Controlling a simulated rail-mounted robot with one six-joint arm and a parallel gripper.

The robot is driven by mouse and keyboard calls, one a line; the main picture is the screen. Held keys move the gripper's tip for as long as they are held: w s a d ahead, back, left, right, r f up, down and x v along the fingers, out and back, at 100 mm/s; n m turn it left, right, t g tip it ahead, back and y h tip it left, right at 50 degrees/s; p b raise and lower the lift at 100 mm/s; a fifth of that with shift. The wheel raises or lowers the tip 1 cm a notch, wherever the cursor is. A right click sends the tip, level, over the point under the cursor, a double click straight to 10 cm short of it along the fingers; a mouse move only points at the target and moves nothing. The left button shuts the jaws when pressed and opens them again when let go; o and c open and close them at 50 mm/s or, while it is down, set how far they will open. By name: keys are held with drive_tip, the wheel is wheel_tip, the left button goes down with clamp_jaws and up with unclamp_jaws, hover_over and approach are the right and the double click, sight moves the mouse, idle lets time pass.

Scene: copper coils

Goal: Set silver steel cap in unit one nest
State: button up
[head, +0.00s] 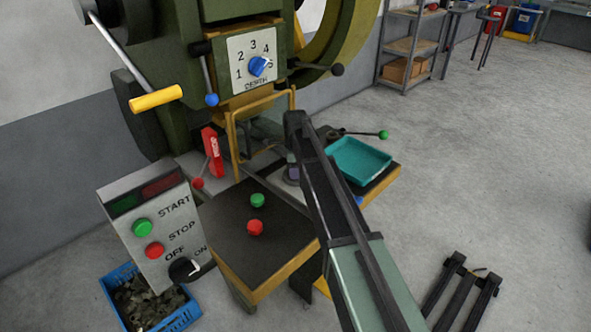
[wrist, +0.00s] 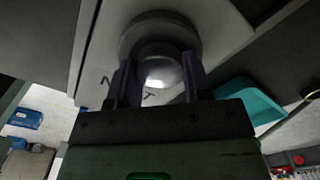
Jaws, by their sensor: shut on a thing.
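The silver steel cap (wrist: 160,68) shows in the wrist view as a shiny rounded piece between my fingers. My gripper (wrist: 160,82) is shut on it. Just beyond the cap is a round grey form (wrist: 155,24), perhaps the nest, on a pale plate (wrist: 102,62) with partly hidden dark lettering. I cannot tell whether the cap touches the round form. In the head view my arm hides most of the gripper area, in front of the press (head: 215,60); the cap cannot be made out there.
A teal tray (head: 360,158) lies right of my arm. A dark-topped table (head: 232,222) holds a green button (head: 257,200) and a red button (head: 255,227). A yellow guard frame (head: 236,140) and a red lever part (head: 212,152) stand near the work area.

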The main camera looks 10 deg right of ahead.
drive_tip(key=o, duration=0.9)
